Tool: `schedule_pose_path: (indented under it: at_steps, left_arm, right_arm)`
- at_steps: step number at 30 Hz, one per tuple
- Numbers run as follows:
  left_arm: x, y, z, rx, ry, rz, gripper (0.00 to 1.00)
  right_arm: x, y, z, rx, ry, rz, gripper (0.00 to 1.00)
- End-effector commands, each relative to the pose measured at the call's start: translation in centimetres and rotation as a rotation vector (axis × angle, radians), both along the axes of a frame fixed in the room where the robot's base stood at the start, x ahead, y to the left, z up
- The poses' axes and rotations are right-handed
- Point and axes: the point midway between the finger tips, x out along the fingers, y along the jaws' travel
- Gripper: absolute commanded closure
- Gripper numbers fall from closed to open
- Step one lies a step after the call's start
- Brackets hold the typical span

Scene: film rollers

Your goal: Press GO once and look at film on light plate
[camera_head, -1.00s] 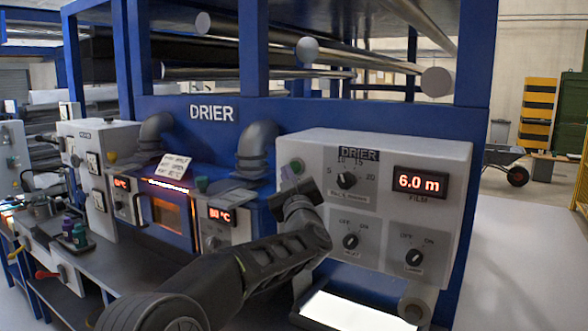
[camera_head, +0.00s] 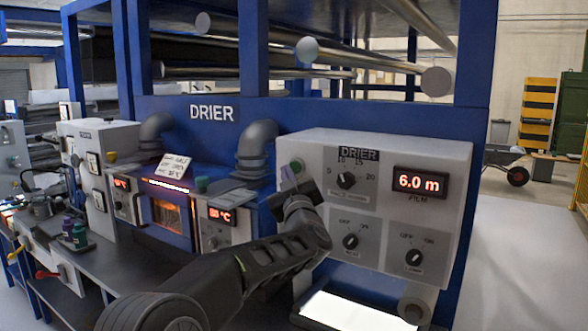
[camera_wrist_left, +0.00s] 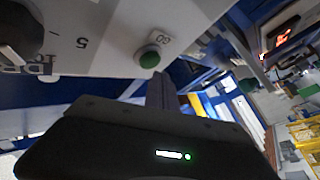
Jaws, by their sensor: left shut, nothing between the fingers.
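The green GO button (camera_head: 297,166) is on the upper left of the grey DRIER control box (camera_head: 440,160). My left gripper (camera_head: 292,184) is shut and empty, just below the button. In the left wrist view the tips of my left gripper (camera_wrist_left: 158,80) look close to the button with a small gap; I cannot tell the depth. The light plate (camera_head: 355,312) glows white below the box. I cannot make out film on it. My right gripper is not in view.
The film display (camera_head: 420,184) reads 6.0 m. Rotary knobs, including the lower right knob (camera_head: 414,258), sit on the box. A roller end (camera_head: 414,311) stands beside the light plate. Purple and green bottles (camera_head: 78,234) stand on the dark bench at left.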

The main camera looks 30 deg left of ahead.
Motion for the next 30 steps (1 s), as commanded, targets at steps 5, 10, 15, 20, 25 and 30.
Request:
schedule_pose_path:
  at_steps: [5,10,15,20,25,30]
  left_arm:
    - [0.0,0.0,0.0,0.0,0.0,0.0,1.0]
    - [0.01,0.0,0.01,0.0,0.0,0.0,1.0]
    - [0.39,-0.01,0.05,-0.001,0.001,0.0,1.0]
    - [0.81,0.01,0.05,0.0,0.0,0.0,1.0]
    - [0.84,0.02,0.03,0.0,0.0,0.0,1.0]
    - [0.85,0.02,0.02,0.0,0.0,0.0,1.0]
  right_arm:
    - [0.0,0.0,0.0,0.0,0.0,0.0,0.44]
    - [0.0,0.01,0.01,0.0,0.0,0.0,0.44]
    - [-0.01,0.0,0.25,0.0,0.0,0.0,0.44]
    - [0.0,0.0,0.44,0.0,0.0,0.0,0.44]
    - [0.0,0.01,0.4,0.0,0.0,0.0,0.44]
    - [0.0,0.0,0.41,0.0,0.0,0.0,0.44]
